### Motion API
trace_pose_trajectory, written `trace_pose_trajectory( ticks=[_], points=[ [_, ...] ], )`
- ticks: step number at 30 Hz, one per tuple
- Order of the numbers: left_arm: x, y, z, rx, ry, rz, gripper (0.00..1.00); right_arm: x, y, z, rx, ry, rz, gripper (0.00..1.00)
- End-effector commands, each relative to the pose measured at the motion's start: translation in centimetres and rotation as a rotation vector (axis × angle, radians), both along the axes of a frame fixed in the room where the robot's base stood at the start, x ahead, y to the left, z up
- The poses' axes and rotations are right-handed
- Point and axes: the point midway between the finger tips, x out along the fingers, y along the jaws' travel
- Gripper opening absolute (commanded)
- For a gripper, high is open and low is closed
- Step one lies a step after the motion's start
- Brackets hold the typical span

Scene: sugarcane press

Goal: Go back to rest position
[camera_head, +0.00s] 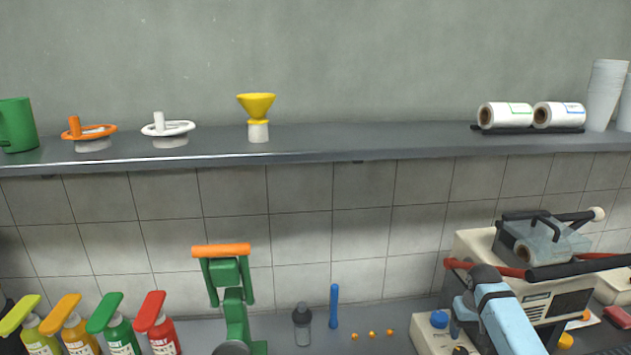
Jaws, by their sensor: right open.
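My right arm comes in at the lower right, with a light blue link and a grey joint. It is in front of the cream machine (471,243). My right gripper (468,310) is at the arm's end, low over the machine's left side. It is small and partly hidden by the arm, and its jaws are open. I see nothing held in it. My left gripper and left arm are not in view.
Several pump bottles (120,335) stand at the lower left. A green device with an orange handle (221,250), a dark-capped bottle (303,325) and a blue stick (334,305) are near the middle. A grey shelf (350,142) holds a yellow funnel (256,105), wrap rolls (506,114) and cups (604,95).

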Motion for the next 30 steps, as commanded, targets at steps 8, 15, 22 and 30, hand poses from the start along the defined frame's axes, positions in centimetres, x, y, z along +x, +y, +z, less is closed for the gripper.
trace_pose_trajectory(
  ticks=[8, 15, 22, 30],
  points=[
    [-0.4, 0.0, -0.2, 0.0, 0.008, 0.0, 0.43, -12.9, 6.7, -5.9, -0.042, -0.071, 0.155, 0.69],
    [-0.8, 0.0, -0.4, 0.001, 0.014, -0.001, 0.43, -25.3, 11.5, -5.6, -0.038, -0.155, 0.253, 0.69],
    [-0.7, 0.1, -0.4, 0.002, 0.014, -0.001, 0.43, -33.0, 13.8, -2.9, -0.024, -0.215, 0.292, 0.69],
    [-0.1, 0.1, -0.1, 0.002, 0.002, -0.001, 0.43, -38.3, 14.9, 0.3, -0.012, -0.259, 0.306, 0.69]
  ],
)
